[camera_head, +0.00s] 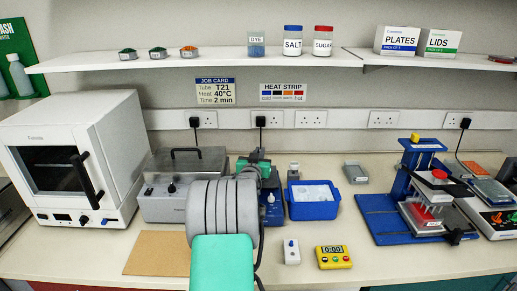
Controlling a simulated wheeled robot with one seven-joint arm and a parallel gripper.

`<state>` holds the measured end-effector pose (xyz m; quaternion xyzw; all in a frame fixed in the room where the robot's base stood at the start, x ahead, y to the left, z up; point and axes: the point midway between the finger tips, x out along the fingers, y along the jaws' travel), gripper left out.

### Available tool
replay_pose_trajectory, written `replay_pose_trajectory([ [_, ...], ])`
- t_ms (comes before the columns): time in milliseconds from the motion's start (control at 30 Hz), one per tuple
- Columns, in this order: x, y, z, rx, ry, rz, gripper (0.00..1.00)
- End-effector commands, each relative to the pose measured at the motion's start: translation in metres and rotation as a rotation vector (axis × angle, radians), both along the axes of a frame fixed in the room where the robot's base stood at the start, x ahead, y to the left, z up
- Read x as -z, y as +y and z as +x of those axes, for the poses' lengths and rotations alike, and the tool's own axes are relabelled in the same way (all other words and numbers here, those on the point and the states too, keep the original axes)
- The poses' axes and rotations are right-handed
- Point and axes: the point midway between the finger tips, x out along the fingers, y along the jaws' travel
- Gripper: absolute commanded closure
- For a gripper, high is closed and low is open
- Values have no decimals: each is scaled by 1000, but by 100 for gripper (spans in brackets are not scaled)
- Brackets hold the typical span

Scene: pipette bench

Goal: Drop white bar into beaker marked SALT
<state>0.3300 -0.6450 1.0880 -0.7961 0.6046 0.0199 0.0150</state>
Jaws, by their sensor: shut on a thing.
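A jar with a blue lid on the wall shelf carries the label SALT (292,42). I see no beaker marked SALT; a beaker labelled DYE (257,45) stands to the left of the jar. I cannot make out a white bar. My arm, grey and teal, fills the lower middle of the view, and its far end reaches toward a blue device (271,203) on the bench. My gripper's fingertips are hidden behind the arm, so what they hold does not show.
A blue tub (313,206) with pale contents stands right of the blue device. A small white device (291,252) and yellow timer (333,257) lie in front. A white oven (70,165) is left, a blue press stand (385,226) right. A SUGAR jar (323,42) stands beside SALT.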

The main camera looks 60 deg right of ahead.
Motion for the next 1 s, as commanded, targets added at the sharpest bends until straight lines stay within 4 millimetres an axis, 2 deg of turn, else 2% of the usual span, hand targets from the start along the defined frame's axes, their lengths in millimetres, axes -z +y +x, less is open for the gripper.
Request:
replay_pose_trajectory([
  [167, 0, 1, 1, -2, 0, -1, 100],
  [200, 0, 1, 1, -2, 0, 0, 92],
  [500, 0, 1, 2, -3, 0, 0, 67],
  [800, 0, 4, 1, -3, 0, 0, 67],
  [867, 0, 10, 0, -4, 0, -1, 67],
  [1000, 0, 35, -7, -5, -2, -2, 67],
])
